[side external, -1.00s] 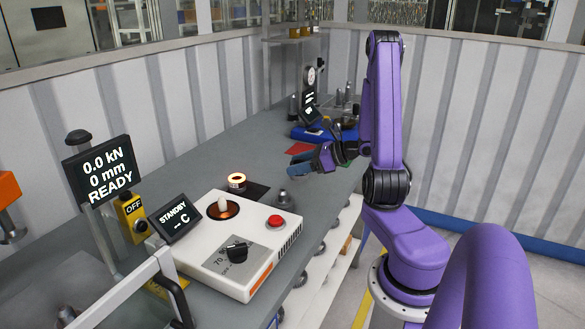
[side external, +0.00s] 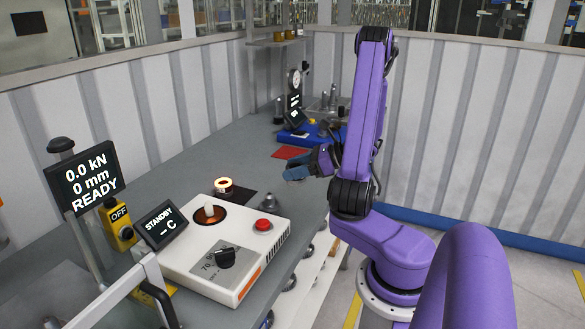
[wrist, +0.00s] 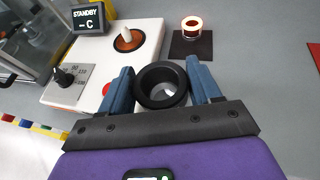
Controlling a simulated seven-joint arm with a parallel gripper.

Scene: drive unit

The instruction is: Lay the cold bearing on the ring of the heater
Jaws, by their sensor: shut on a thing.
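The bearing (wrist: 148,98), a thick black ring, sits between the two blue fingers of my gripper (wrist: 162,84), which is shut on it. The heater (side external: 190,252) is a white box with a dark knob and a red button. Its ring (side external: 205,222) is a dark orange disc with a pale post at its centre, also visible in the wrist view (wrist: 122,43). Nothing lies around the post.
A glowing ring (side external: 223,187) stands on a dark mat (wrist: 191,49) behind the heater. The heater display (side external: 160,225) reads STANDBY. A red mat (side external: 290,152) and blue base (side external: 312,133) lie farther back.

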